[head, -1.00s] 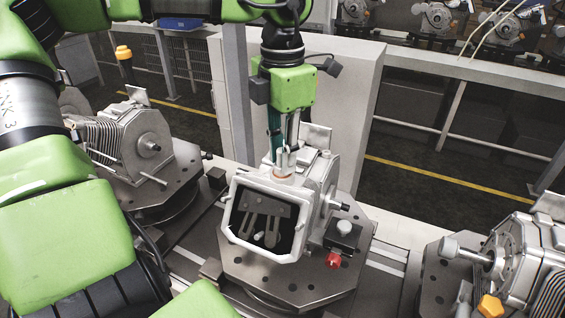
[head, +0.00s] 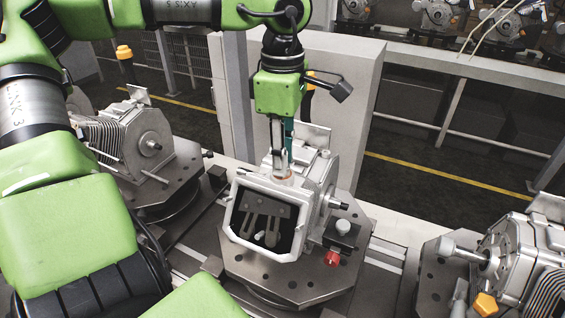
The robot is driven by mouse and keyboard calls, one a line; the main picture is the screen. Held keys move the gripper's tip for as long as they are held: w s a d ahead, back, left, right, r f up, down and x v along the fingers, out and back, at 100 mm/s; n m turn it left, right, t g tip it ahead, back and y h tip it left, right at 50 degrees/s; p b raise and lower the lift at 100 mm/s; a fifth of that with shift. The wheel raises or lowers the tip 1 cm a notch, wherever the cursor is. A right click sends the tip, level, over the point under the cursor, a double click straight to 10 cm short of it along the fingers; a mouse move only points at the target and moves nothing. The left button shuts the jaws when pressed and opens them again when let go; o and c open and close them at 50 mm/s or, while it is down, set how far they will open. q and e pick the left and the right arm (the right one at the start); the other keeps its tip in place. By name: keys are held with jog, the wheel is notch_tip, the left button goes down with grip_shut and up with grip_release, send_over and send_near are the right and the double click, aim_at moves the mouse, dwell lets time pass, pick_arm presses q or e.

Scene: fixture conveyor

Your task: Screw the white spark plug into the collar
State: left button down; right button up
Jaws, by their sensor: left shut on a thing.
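My left gripper (head: 281,166) points straight down over the top of the middle housing (head: 247,247). It is shut, with its fingers at the collar (head: 283,178), a copper-coloured ring on the housing's top. The white spark plug is mostly hidden between the fingers, and I cannot tell how deep it sits in the collar. My right gripper does not show.
The housing stands on a grey fixture plate (head: 291,291) with a red knob (head: 332,258) at its right. Other housings stand on plates at the left (head: 141,137) and right (head: 517,255). A pale cabinet (head: 350,90) rises close behind my gripper.

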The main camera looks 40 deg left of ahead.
pick_arm(q)
jog(key=shift+s+m, duration=0.1)
jog(key=shift+m, duration=0.7)
jog(key=c, duration=1.7)
grip_release()
jog(key=shift+f, duration=0.1)
notch_tip(320, 180, up, 12)
